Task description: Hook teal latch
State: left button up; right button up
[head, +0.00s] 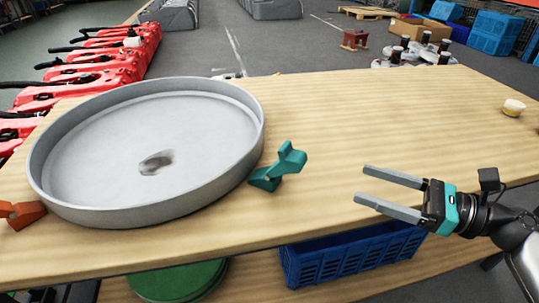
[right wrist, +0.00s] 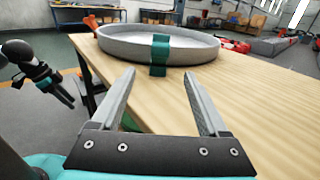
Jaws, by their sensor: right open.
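The teal latch (head: 287,162) stands at the right side of the round grey tank (head: 130,212) in the head view, its upper arm tilted up and outward from the rim. The right wrist view shows the latch (right wrist: 160,52) upright in front of the tank wall (right wrist: 118,43), straight ahead between my fingers. My right gripper (head: 363,184) is open and empty, to the right of the latch and apart from it. My left gripper (right wrist: 66,96) is small and dark at the left of the right wrist view; its jaw state is unclear.
An orange latch (head: 22,214) sits at the tank's left side. The wooden table (head: 400,110) is bare between latch and right gripper. A small cream-coloured round object (head: 513,107) lies at the table's right. A blue crate (head: 350,258) is below the front edge.

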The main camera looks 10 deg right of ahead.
aim_at(304, 164)
jog(key=shift+w+a, duration=0.45)
jog(key=shift+a, duration=0.1)
jog(key=b+x, duration=0.1)
jog(key=x, duration=0.4)
jog(key=shift+w+a, duration=0.15)
jog(key=shift+a, duration=0.05)
pick_arm(q)
jog(key=shift+w+d+r+t+h+b, duration=0.15)
jog(key=shift+w+d+r+t+b, duration=0.1)
jog(key=shift+d+r+t, duration=0.25)
jog(key=shift+w+d+r+t+h+b, duration=0.15)
jog(key=shift+w+d+r+t, duration=0.1)
jog(key=shift+d+r+t, duration=0.2)
pick_arm(e)
jog(key=shift+x, duration=3.85)
pick_arm(q)
jog(key=shift+a, duration=0.1)
pick_arm(e)
grip_shut()
